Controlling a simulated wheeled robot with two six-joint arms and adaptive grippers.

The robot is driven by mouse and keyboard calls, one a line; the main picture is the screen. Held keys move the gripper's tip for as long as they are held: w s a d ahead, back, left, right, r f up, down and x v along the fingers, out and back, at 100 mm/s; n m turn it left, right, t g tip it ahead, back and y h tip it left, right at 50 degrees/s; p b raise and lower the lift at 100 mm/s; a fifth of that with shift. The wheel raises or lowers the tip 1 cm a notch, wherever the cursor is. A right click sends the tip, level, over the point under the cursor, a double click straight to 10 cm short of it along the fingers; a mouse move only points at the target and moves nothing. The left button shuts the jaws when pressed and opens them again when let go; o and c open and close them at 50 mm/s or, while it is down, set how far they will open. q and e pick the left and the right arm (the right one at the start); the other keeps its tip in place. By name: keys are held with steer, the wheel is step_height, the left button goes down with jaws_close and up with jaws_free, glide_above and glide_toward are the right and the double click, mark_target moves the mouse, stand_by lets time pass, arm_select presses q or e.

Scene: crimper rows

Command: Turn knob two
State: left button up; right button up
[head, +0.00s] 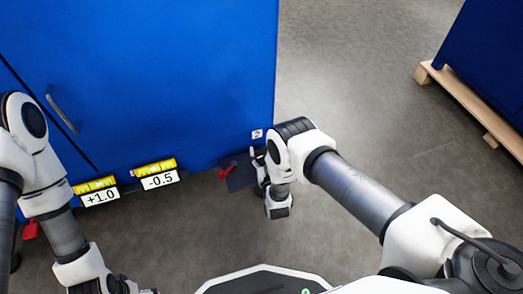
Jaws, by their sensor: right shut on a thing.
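A blue cabinet (150,70) fills the upper left. A dark plate (240,182) sits low at its right corner, with a red part (224,174) at its left end. My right gripper (258,162) is at this plate, just right of the red part. It is shut on what seems to be the knob there; its hand hides the held part. Another red part (31,230) shows low at the left, partly behind my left arm. My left gripper (140,291) is at the bottom edge, mostly cut off, and its jaws cannot be made out.
Two yellow levels (95,185) (153,167) sit along the cabinet's lower edge, above labels reading +1.0 (101,198) and -0.5 (159,181). A door handle (62,115) sticks out. Another blue unit on a wooden pallet (470,104) stands upper right. Grey floor between is clear.

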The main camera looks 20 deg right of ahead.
steer(key=m+g+h, duration=0.1)
steer(key=m+h, duration=0.1)
steer(key=h, duration=0.2)
steer(key=shift+d+m, duration=0.15)
steer(key=shift+m, duration=0.25)
steer(key=shift+s+d+m+g+h+b, duration=0.15)
steer(key=shift+m+g+h+b, duration=0.15)
steer(key=shift+m+g+h, duration=0.4)
steer(key=shift+w+d+m+g+h+b, duration=0.1)
steer(key=shift+m+g+h+b, duration=0.3)
steer(key=shift+h, duration=0.65)
steer(key=shift+s+d+m+g+h+b, duration=0.15)
steer(key=shift+m+g+h, duration=0.15)
steer(key=shift+m+h, duration=0.5)
steer(key=shift+h, duration=0.35)
steer(key=o, duration=1)
